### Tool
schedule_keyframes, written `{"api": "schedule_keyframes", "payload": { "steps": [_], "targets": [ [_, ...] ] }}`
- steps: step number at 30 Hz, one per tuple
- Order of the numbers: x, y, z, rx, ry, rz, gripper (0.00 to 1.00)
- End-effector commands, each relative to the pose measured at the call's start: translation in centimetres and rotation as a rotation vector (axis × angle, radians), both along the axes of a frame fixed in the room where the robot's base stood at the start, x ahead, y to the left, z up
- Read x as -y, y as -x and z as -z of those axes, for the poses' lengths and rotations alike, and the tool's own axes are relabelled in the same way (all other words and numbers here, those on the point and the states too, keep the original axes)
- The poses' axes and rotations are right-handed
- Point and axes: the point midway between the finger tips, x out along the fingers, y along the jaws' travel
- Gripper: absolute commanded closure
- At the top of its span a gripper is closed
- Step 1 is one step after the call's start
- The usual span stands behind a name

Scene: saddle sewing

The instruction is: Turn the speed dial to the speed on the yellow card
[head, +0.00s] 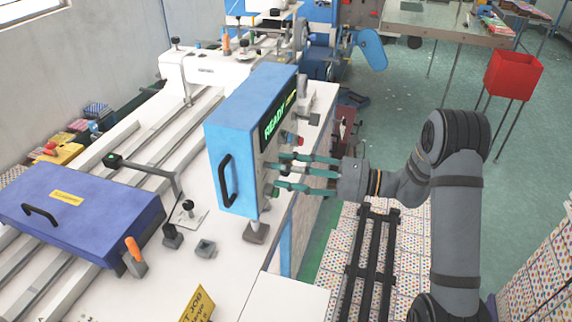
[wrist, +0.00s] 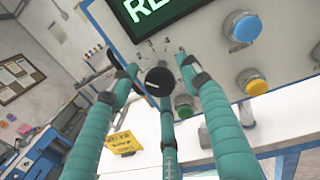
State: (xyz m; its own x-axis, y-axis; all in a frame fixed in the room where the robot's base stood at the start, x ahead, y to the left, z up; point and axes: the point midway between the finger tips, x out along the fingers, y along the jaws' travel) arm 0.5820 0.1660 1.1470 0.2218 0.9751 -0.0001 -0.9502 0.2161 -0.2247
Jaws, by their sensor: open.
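The blue-and-white control box (head: 235,145) stands on the machine bench, its panel facing my arm. The black round dial (wrist: 158,77) shows on that panel in the wrist view. My gripper (head: 277,171) has three teal fingers, open and pointing at the panel. In the wrist view my gripper (wrist: 160,82) has its fingertips spread around the dial; I cannot tell whether they touch it. The dial's scale is partly hidden by a finger. The yellow card (head: 196,304) is cut off at the bottom edge; it also shows in the wrist view (wrist: 123,143). Its speed is unreadable.
The panel has a lit READY display (head: 280,117), a blue button (wrist: 242,26), a yellow button (wrist: 252,82) and a green button (wrist: 184,106) close to the fingers. A purple cover (head: 80,210) sits left on the bench. A red bin (head: 512,74) stands at right.

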Motion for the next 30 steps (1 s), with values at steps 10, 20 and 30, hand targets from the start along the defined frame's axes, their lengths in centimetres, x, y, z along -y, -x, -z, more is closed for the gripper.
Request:
{"api": "schedule_keyframes", "payload": {
  "steps": [10, 20, 30],
  "targets": [
    [-0.34, -0.07, 0.05, 0.001, 0.001, 0.000, 0.54],
    [-0.32, -0.07, 0.03, 0.001, 0.000, 0.000, 0.74],
    [-0.30, -0.08, 0.06, 0.001, 0.001, 0.000, 0.94]
  ]
}}
